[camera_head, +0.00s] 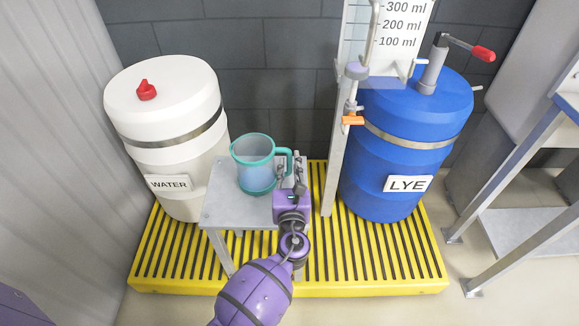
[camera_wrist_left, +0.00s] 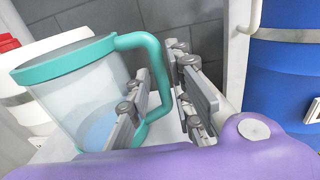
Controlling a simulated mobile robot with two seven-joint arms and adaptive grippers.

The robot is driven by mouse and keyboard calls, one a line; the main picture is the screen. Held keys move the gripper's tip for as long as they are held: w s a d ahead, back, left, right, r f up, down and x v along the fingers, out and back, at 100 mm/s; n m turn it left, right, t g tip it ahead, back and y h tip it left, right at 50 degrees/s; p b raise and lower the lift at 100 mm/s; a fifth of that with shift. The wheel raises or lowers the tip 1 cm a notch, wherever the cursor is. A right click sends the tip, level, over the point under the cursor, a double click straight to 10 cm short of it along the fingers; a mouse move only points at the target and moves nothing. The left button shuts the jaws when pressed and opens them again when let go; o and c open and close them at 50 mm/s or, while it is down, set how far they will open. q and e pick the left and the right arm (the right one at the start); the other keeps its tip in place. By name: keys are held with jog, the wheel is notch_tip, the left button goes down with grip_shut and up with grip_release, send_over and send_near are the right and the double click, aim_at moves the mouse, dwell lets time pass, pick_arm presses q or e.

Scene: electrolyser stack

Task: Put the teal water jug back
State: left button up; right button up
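The teal water jug (camera_head: 253,172) stands upright on a small grey side table (camera_head: 215,213). It is clear-walled with a teal rim, base and handle, and bluish liquid shows low inside it. Its handle points right, towards my left gripper (camera_head: 290,176). In the left wrist view, the jug (camera_wrist_left: 85,92) is on the left, and the fingers of my left gripper (camera_wrist_left: 165,98) are apart, one on each side of the handle. A gap shows between the handle and the right finger; contact with the left finger cannot be told. My right gripper is not in view.
A white WATER drum (camera_head: 165,110) stands left of the table and a blue LYE drum (camera_head: 412,130) right. A post with a graduated gauge and orange valve (camera_head: 352,119) rises near the gripper. All stand on a yellow grated pallet (camera_head: 385,268). A metal rack (camera_head: 520,215) is at right.

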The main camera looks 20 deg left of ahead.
pick_arm(q)
jog(key=shift+o, duration=0.3)
jog(key=shift+r, duration=0.1)
jog(key=shift+r, duration=0.2)
jog(key=v, duration=1.2)
